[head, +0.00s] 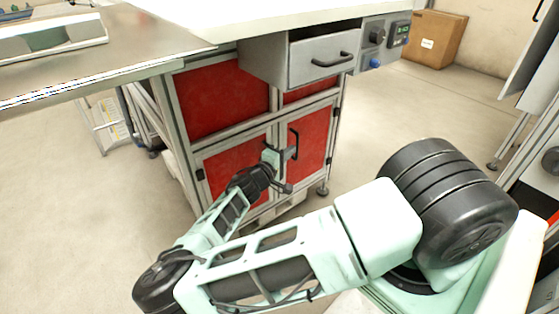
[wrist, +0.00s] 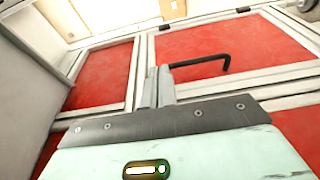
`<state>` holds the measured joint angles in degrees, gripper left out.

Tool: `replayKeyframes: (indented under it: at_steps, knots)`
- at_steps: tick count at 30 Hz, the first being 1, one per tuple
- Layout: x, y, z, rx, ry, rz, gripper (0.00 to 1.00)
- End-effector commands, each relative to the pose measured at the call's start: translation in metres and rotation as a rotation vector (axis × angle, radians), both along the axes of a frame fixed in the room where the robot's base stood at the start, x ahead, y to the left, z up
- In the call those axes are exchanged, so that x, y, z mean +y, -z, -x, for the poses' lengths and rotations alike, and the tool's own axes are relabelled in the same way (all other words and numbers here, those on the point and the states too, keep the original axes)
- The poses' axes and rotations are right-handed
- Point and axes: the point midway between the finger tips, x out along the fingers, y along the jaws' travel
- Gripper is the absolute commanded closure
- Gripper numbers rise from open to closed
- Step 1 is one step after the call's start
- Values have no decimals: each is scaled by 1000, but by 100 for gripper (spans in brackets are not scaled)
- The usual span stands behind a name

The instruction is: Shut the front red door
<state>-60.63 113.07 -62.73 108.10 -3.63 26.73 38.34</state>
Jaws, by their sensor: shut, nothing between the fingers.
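A metal-framed cabinet has two lower red doors side by side in the head view, the left red door (head: 232,172) and the right red door (head: 312,137). Both look about flush with the frame; a small gap cannot be ruled out. A black bar handle (head: 294,143) stands near the right door's inner edge. My gripper (head: 284,155) is shut and empty, close in front of the seam between the doors. In the wrist view my fingers (wrist: 157,87) are beside a black handle (wrist: 206,64); I cannot tell whether they touch anything.
A grey drawer (head: 319,60) with a black handle hangs under the worktop, above the doors. A control box (head: 385,42) sits to its right. A cardboard box (head: 433,38) stands behind. The floor left of the cabinet is mostly clear.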

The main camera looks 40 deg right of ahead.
Motion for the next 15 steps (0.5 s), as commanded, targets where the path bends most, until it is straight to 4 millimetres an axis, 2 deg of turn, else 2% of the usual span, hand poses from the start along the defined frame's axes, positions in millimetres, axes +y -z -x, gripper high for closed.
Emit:
replayKeyframes:
  at_steps: [8, 15]
  knots:
    - [2, -2, 28, 0, 0, 1, 100]
    - [4, -2, 63, 2, 0, 1, 100]
